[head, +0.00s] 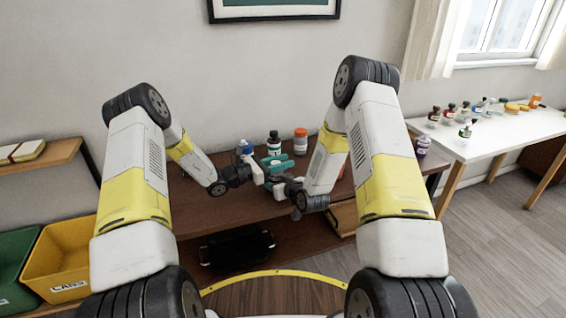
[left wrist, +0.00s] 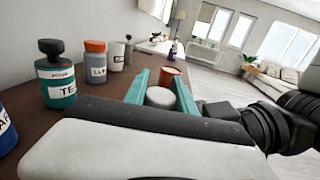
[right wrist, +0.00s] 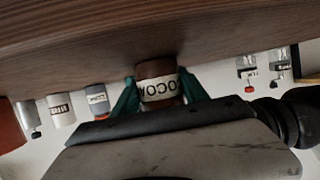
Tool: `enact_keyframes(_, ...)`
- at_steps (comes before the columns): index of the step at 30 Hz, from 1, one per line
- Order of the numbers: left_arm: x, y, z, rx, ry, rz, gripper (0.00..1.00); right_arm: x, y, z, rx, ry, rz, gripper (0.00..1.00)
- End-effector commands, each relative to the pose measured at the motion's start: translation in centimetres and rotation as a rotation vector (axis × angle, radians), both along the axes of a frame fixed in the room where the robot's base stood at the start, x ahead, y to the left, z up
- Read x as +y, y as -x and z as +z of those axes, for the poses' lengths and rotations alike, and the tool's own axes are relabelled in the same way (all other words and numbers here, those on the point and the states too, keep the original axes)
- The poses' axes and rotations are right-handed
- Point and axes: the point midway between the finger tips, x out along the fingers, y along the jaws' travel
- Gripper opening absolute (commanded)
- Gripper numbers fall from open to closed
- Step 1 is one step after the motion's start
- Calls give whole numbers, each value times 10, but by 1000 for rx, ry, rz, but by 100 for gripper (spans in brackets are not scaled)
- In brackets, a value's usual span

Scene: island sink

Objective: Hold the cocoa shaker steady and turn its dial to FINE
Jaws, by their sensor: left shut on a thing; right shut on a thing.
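The cocoa shaker (right wrist: 160,91) is a brown cylinder with a pale label reading COCO in part, upside down in the right wrist view. My right gripper (right wrist: 160,96) is shut on its body, a teal finger on each side. My left gripper (head: 275,162) is just above the right one in the head view. In the left wrist view, its teal fingers are shut on a pale grey round piece (left wrist: 160,97), which looks like the shaker's dial. I cannot read any dial marking or setting. The grippers mostly hide the shaker in the head view.
A teal bottle with a black cap (left wrist: 57,85) and an orange-capped bottle (left wrist: 95,62) stand along the wall side of the brown table (head: 200,209). A red-brown container (left wrist: 171,71) is just beyond my left fingers. A white table (head: 495,138) with several small bottles is at right.

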Motion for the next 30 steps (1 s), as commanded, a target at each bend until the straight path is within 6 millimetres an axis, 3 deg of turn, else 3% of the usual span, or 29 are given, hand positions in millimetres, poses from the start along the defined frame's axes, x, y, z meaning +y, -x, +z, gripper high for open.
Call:
enact_keyframes(8, -1, 1, 1, -5, 3, -88, 0, 0, 0, 0, 0, -1, 0, 6)
enact_keyframes(30, -3, 15, 1, -6, 3, -582, 0, 0, 1, 0, 1, 0, 1, 6)
